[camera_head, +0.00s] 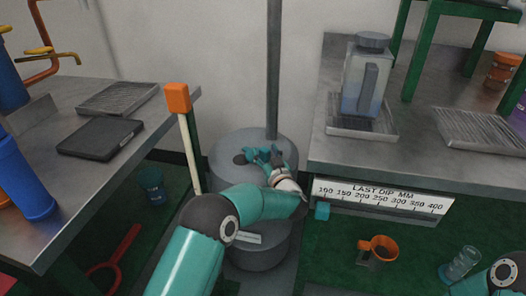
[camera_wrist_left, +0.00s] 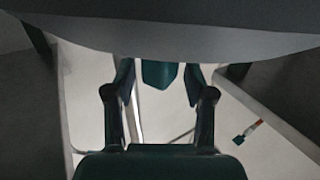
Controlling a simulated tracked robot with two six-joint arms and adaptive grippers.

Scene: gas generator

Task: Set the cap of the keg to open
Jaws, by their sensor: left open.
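The keg (camera_head: 228,178) is a grey cylinder standing on the floor between the two benches, in the middle of the head view. My left arm reaches across it, and my left gripper (camera_head: 262,156) is over its top. The gripper and wrist hide much of the keg's top, and I cannot clearly make out the cap. In the left wrist view my left gripper (camera_wrist_left: 158,78) is open, with its fingers apart. A teal piece (camera_wrist_left: 160,73) shows between them, below a grey curved surface (camera_wrist_left: 160,30). I cannot tell whether the fingers touch it. My right gripper is out of view.
A grey pole (camera_head: 273,70) rises behind the keg. A wooden handle with an orange end (camera_head: 177,98) stands to its left. The right bench (camera_head: 330,150) carries a clear jug (camera_head: 364,80) on a tray. An orange mug (camera_head: 382,248) is on the floor at right.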

